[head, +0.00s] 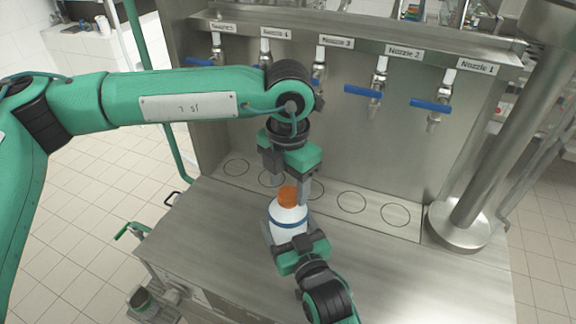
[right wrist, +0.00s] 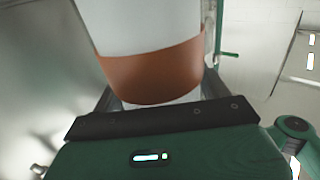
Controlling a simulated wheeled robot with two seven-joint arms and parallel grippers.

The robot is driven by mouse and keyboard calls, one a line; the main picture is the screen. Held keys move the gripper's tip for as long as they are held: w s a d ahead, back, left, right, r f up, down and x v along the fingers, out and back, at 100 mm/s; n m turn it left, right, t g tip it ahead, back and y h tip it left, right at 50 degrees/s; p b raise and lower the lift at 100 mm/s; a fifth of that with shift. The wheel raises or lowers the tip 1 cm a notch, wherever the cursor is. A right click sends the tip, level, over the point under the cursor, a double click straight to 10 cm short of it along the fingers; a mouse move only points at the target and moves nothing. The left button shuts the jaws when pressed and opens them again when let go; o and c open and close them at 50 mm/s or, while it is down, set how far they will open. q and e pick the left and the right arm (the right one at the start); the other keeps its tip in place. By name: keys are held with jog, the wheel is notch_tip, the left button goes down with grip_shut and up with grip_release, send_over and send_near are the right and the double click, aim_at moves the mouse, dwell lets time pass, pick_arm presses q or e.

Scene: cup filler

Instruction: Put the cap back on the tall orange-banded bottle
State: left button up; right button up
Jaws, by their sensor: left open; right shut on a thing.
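A white bottle (head: 288,216) with a blue band stands upright over the steel counter in the head view. An orange cap (head: 288,195) shows at its top; I cannot tell how firmly it sits. My right gripper (head: 287,246) comes from the front and is shut on the bottle's lower body. In the right wrist view the bottle (right wrist: 150,25) fills the space ahead of the palm and shows an orange-brown band (right wrist: 155,72). The bottle's base is hidden.
Several labelled nozzles with blue levers, such as Nozzle 2 (head: 365,92), hang on the steel back panel. Marked circles lie on the ledge (head: 375,218) behind the bottle. A steel post (head: 458,222) stands at right. The counter's right front (head: 430,285) is clear.

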pick_arm(q)
jog(key=shift+f, duration=0.75)
jog(key=c, duration=1)
jog(key=shift+c, duration=0.2)
jog(key=m, duration=1.2)
jog(key=o, duration=1.2)
jog(key=shift+c, duration=0.2)
jog(key=shift+r, duration=0.1)
notch_tip(320, 180, up, 12)
